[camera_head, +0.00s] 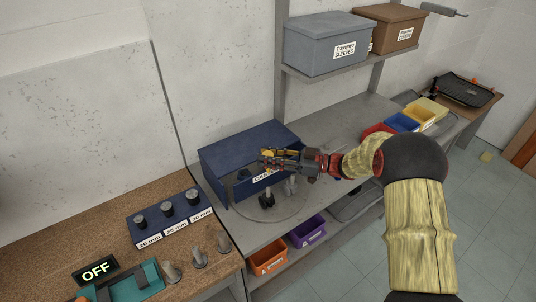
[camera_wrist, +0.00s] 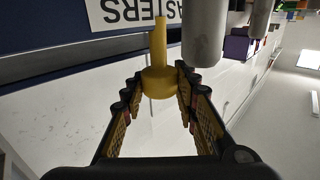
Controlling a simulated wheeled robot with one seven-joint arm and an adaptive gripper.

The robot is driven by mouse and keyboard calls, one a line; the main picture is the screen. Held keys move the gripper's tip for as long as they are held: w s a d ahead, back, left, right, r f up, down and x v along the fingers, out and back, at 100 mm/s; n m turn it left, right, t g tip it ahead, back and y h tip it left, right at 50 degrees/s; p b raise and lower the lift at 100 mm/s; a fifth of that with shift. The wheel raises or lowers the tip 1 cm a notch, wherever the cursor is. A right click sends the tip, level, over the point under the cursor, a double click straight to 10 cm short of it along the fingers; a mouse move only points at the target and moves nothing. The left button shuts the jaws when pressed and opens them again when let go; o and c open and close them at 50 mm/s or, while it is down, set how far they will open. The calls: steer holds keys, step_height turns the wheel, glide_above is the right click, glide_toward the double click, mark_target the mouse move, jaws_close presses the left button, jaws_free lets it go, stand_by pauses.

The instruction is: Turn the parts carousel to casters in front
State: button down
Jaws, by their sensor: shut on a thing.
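The parts carousel is a round grey turntable (camera_head: 262,214) in front of a dark blue housing (camera_head: 222,150) on the grey bench. A white label (camera_head: 262,178) starting "CA" is partly hidden by my gripper; in the wrist view the label (camera_wrist: 130,12) shows upside down, ending "ASTERS". A dark post-like part (camera_head: 267,198) and a grey part (camera_head: 291,185) stand on the turntable. My gripper (camera_head: 268,160) is over the turntable, at the housing's front. In the wrist view, my gripper (camera_wrist: 158,95) is shut on a yellow knob (camera_wrist: 158,80) with a thin stem.
Orange (camera_head: 267,257) and purple (camera_head: 307,231) bins sit below the bench. A shelf above holds a grey-blue box (camera_head: 326,42) and a brown box (camera_head: 388,27). At left, a cork-topped table (camera_head: 105,232) carries a block of black knobs and an OFF sign (camera_head: 95,270).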

steer(key=shift+r+g, duration=0.1)
steer(key=shift+g, duration=0.2)
steer(key=c, duration=1.5)
jaws_free()
steer(key=shift+o, duration=0.8)
steer(key=shift+d, duration=0.1)
steer(key=s+d, duration=0.2)
steer(key=d, duration=0.9)
steer(key=shift+d, duration=0.3)
